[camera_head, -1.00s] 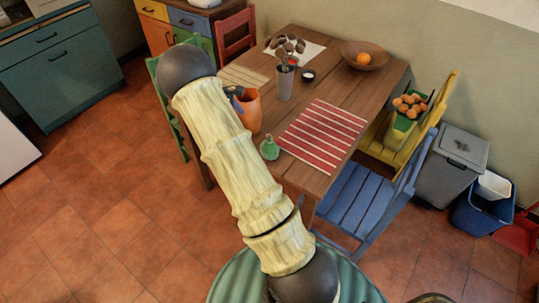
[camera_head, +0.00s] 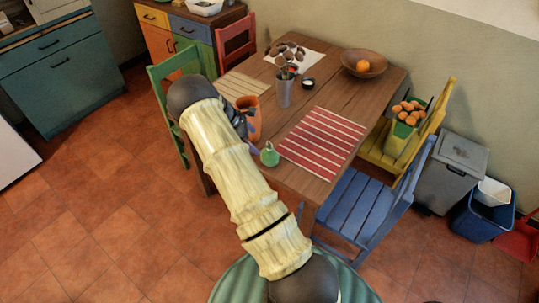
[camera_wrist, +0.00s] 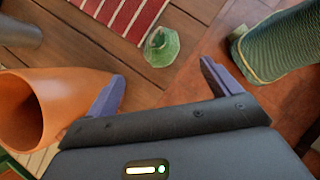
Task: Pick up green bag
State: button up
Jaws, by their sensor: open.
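A small green bag (camera_head: 269,155), with a narrow tied-looking top, sits at the table's near edge beside the red striped mat. In the wrist view the green bag (camera_wrist: 162,47) is ahead of my gripper (camera_wrist: 163,84), roughly centred between its two purple fingers. The fingers are spread apart with nothing between them. There is a gap between the fingertips and the bag in that view. In the head view my gripper is mostly hidden behind my arm; a purple finger shows close left of the bag.
An orange vase (camera_head: 252,108) stands on the table left of the bag; it also shows beside the left finger in the wrist view (camera_wrist: 60,105). A grey cup with dark flowers (camera_head: 284,92) stands farther back. The blue chair (camera_head: 362,205) is at the table's right side.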

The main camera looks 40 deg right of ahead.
aim_at(265, 150)
jog(key=p+x, duration=0.1)
jog(key=x, duration=0.4)
jog(key=shift+f, duration=0.1)
jog(key=shift+s+d+f+p, duration=0.25)
jog(key=shift+d+f+p, duration=0.05)
jog(key=shift+f+p, duration=0.1)
jog(key=p+x, duration=0.1)
jog(key=x, duration=0.3)
jog(key=shift+f, duration=0.15)
jog(key=c, duration=1.3)
